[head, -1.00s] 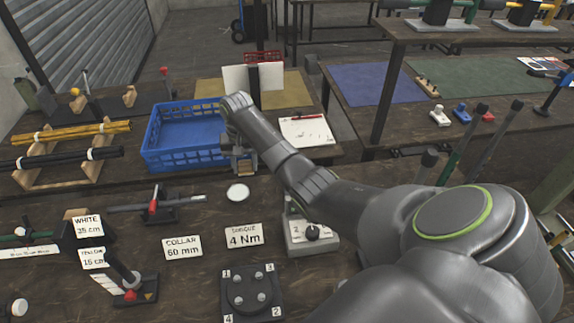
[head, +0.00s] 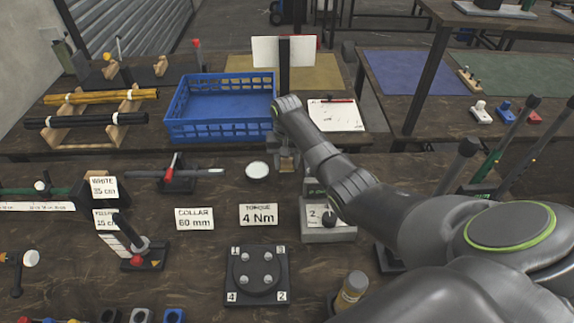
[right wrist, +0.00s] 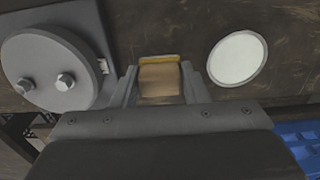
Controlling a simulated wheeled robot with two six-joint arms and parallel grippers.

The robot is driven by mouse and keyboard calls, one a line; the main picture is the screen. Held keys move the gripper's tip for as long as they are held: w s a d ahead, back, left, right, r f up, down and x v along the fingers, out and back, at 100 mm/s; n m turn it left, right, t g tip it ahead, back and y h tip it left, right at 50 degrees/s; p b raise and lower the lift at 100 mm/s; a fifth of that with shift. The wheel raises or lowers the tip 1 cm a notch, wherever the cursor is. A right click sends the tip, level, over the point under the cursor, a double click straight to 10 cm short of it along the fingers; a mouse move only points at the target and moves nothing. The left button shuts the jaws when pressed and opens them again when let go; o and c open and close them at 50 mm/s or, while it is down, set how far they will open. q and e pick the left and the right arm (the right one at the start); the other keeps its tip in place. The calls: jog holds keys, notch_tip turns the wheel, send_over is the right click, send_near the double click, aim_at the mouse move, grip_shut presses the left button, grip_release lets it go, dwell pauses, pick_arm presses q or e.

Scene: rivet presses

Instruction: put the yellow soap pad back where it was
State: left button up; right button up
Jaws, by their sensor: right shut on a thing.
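My right gripper (head: 286,160) reaches over the far part of the near bench, between the blue crate and the torque card. In the right wrist view the gripper (right wrist: 158,82) is shut on a small block with a tan face and a yellow edge, which looks like the yellow soap pad (right wrist: 160,58). The pad is hard to make out in the head view, where the gripper hides most of it. A white round disc (head: 257,170) lies just left of the gripper; it also shows in the right wrist view (right wrist: 237,58). My left gripper is not in view.
The blue crate (head: 180,127) stands beyond the gripper to the left. A grey box with a dial (head: 326,234) is close on the right, under my arm. Nearer are the torque card (head: 258,215) and a bolted round plate (head: 257,298).

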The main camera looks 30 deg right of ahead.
aim_at(286, 160)
jog(key=shift+f, duration=0.95)
jog(key=shift+f, duration=0.1)
jog(key=o, duration=0.9)
notch_tip(286, 160, up, 12)
jog(key=shift+r+b, duration=0.15)
jog(key=shift+b, duration=0.35)
